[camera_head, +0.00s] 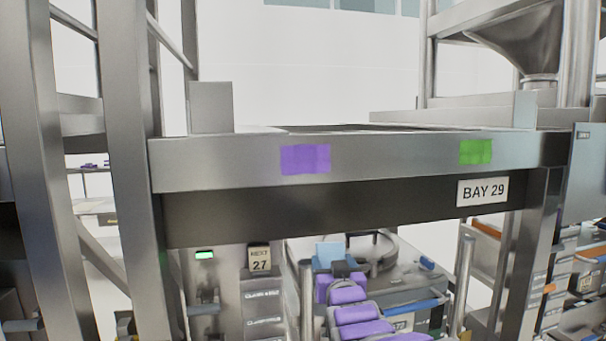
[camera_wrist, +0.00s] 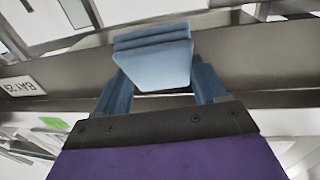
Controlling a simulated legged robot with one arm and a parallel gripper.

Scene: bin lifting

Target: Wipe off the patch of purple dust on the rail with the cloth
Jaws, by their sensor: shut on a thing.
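The steel rail (camera_head: 400,158) runs across the head view. The purple dust patch (camera_head: 305,159) is on its front face, left of the middle. A green patch (camera_head: 475,151) is on the same face further right. My gripper (camera_head: 341,269) is at the lower middle, below the rail in the picture, apart from the purple patch. It is shut on a light blue folded cloth (camera_head: 329,251). In the wrist view the cloth (camera_wrist: 155,62) sits between the two blue fingers of my gripper (camera_wrist: 160,84). The green patch shows there too (camera_wrist: 55,122); the purple patch does not.
A BAY 29 sign (camera_head: 483,191) hangs under the rail at the right. Upright posts (camera_head: 130,150) stand at the left. The space before the rail's front face looks clear.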

